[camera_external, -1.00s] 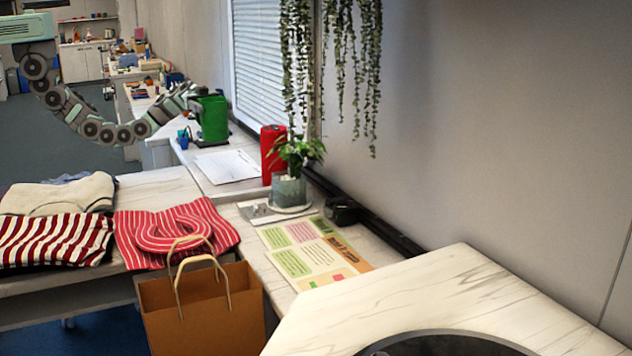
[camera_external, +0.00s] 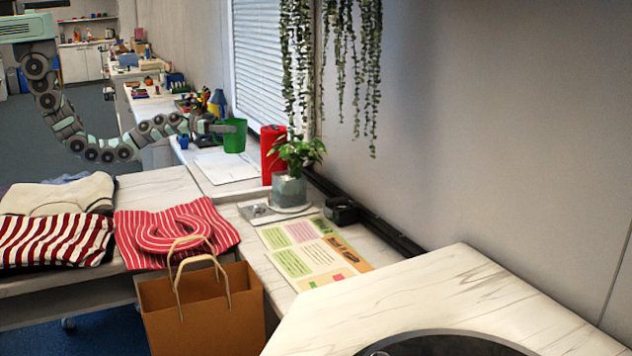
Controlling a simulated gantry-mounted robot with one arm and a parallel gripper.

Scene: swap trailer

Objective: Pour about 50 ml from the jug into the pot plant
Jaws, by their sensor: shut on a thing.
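The green jug (camera_external: 236,136) is beside my gripper (camera_external: 221,127), which is shut on its left side. The pot plant (camera_external: 290,188), green leaves in a grey pot on a pale saucer, stands on the counter in front of the window edge. The jug is behind and to the left of the pot plant, clearly apart from it.
A tall red canister (camera_external: 273,154) stands just behind the pot plant, close to the jug's side. Hanging vines (camera_external: 297,75) drop above the plant. A white paper (camera_external: 227,166) lies below the jug. A black object (camera_external: 341,210) sits right of the pot.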

